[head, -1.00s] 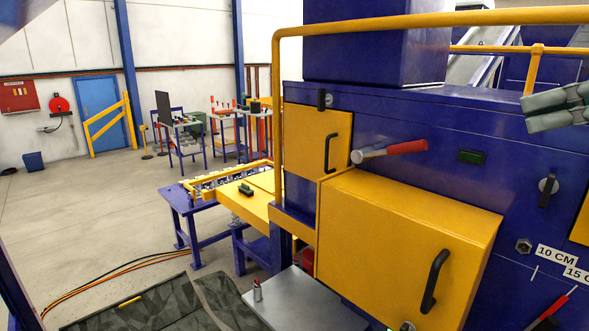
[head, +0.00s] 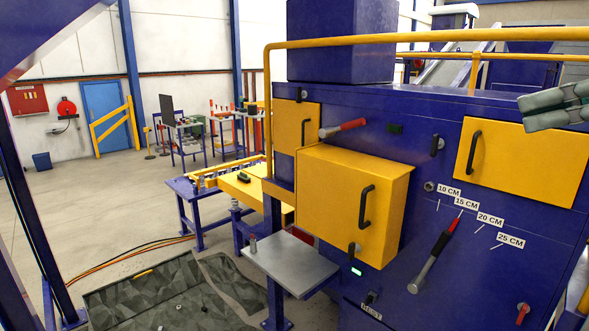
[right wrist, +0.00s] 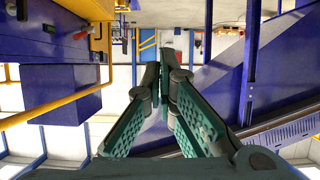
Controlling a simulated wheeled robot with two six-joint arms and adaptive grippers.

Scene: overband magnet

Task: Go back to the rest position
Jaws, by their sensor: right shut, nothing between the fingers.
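My right gripper (head: 533,110) reaches in from the right edge of the head view, in front of the blue machine's upper right yellow door. Its green-grey fingers are together with nothing between them. In the right wrist view (right wrist: 160,64) the fingertips meet, with open space around them and blurred machine parts far behind. It looks apart from the machine. My left gripper is in neither view.
The blue machine (head: 400,185) fills the right, with a yellow box (head: 340,205), a yellow rail (head: 420,42) and a red-handled lever (head: 435,252) beside the distance labels. A grey shelf (head: 290,262) juts out in front. Open floor (head: 110,200) lies left.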

